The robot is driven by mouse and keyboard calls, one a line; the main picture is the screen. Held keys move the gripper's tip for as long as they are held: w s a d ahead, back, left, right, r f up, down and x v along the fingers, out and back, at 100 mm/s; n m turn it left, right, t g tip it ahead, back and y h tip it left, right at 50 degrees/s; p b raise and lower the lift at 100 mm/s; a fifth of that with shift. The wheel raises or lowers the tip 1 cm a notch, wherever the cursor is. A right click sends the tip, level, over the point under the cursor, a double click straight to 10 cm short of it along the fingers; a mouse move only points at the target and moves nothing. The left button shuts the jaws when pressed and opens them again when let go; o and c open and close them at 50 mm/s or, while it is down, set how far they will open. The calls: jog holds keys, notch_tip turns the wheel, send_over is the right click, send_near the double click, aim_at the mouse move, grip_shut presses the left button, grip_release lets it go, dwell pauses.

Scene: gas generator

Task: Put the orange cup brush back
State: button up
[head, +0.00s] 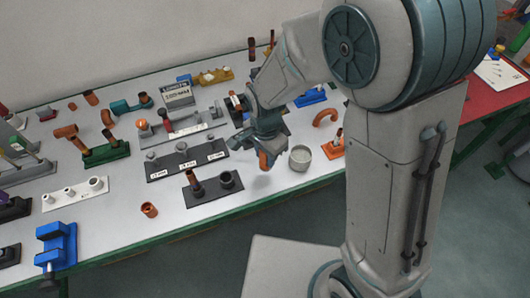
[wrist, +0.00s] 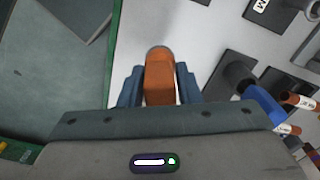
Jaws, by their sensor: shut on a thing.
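My gripper (head: 264,140) is shut on the orange cup brush (head: 264,160) and holds it above the front part of the grey table (head: 110,232). In the wrist view, the orange brush (wrist: 160,77) sits between the two blue-grey fingers of my gripper (wrist: 160,88). Its lower end is hard to make out. A small black holder (head: 205,205) lies left of and below the gripper in the head view. A copper-coloured handle (head: 194,184) stands in its left socket, and its right socket (head: 229,180) looks empty.
A grey round cup (head: 300,157) stands just right of the gripper. A long black labelled block (head: 172,166) lies behind the small holder. A copper ring (head: 149,210) and a blue vise (head: 56,243) stand to the left. The front strip near the green edge is mostly clear.

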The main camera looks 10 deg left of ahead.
jog(key=shift+f+b, duration=1.85)
jog(key=shift+f, duration=0.6)
jog(key=o, duration=0.9)
jog(key=shift+r, duration=0.1)
jog(key=shift+o, duration=0.2)
notch_tip(320, 180, up, 14)
jog(key=shift+f, duration=0.1)
jog(key=s+d+r+n+t, duration=0.1)
jog(key=s+d+r+n, duration=0.1)
jog(key=d, duration=0.9)
jog(key=s+d+r+n+t, duration=0.2)
jog(key=s+d+n, duration=0.3)
jog(key=d, duration=0.6)
jog(key=shift+s+d, duration=0.25)
jog(key=shift+d, duration=0.05)
